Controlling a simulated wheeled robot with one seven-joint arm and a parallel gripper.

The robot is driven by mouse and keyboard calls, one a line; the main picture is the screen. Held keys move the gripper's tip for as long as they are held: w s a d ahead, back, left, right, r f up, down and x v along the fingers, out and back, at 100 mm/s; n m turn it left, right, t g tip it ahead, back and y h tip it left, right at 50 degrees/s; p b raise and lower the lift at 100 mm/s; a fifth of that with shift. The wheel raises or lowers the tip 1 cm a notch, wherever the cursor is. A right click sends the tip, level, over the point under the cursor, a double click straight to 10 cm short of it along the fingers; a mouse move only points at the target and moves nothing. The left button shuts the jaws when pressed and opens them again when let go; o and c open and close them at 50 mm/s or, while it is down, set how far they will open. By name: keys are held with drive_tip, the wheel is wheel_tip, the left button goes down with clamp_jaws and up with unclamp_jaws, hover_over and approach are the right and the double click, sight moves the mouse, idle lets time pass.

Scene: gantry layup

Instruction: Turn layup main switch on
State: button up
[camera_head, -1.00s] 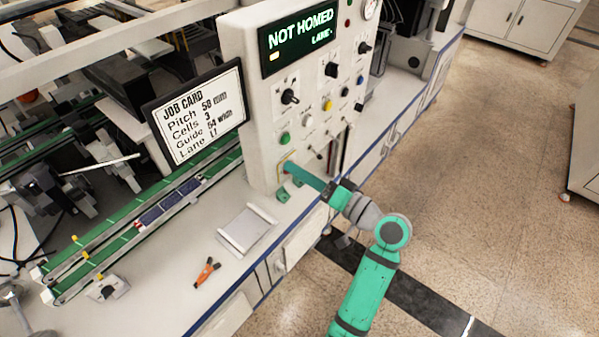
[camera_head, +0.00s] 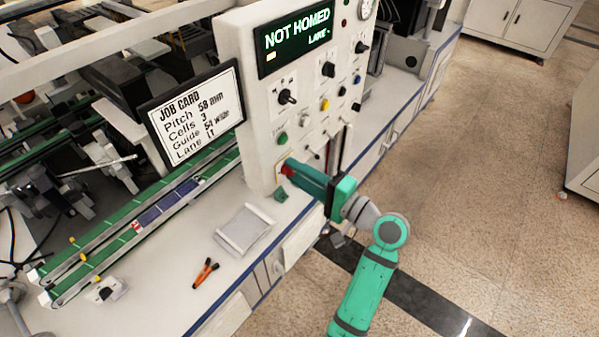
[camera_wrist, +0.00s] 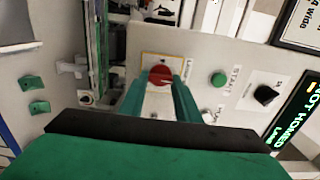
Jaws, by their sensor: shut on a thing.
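The main switch is a red rotary knob (camera_wrist: 161,76) on a yellow-edged plate, low on the white control panel (camera_head: 262,160). In the head view the red knob (camera_head: 287,170) shows at the tip of my gripper (camera_head: 291,170). In the wrist view the two green fingers of my gripper (camera_wrist: 163,82) stand on either side of the knob and are shut on it. The panel display (camera_head: 296,39) reads NOT HOMED with LANE below. The knob's markings are too small to read.
Above the switch are a green button (camera_head: 282,139), black selector knobs (camera_head: 287,97) and a yellow button (camera_head: 325,104). A job card (camera_head: 193,112) stands left of the panel. Orange-handled pliers (camera_head: 206,272) and a pale tray (camera_head: 244,230) lie on the bench. The floor at right is open.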

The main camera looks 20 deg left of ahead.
idle(0.4)
drive_tip(key=o, duration=1)
drive_tip(key=shift+o, duration=0.2)
drive_tip(key=shift+d, duration=0.1)
drive_tip(key=v, duration=1)
drive_tip(key=shift+s+d, duration=0.2)
drive_tip(key=shift+d, duration=0.05)
drive_tip(key=shift+d, duration=0.1)
